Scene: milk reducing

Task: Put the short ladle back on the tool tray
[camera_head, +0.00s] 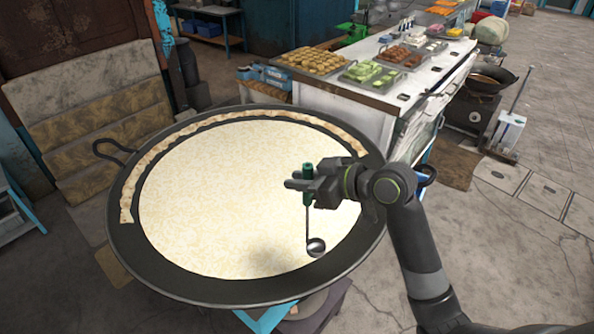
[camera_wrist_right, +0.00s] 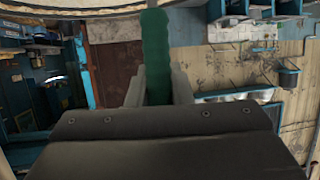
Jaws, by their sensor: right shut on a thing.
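The short ladle (camera_head: 316,247) has a green handle and a small metal bowl. My right gripper (camera_head: 300,184) is shut on the green handle, and the ladle hangs upright with its bowl down, over the right part of the big pan of milk (camera_head: 230,190). The bowl looks to be above the milk; the exact gap cannot be told. In the right wrist view the green handle (camera_wrist_right: 157,60) stands between the two fingers. My left gripper is not in view. I cannot make out a tool tray for certain.
The pan's dark rim (camera_head: 220,290) has a loop handle at the left and a pale strip along its back edge. A white counter (camera_head: 345,110) with food trays stands behind at the right. A dark wok (camera_head: 490,80) is farther right. Open floor lies at the right.

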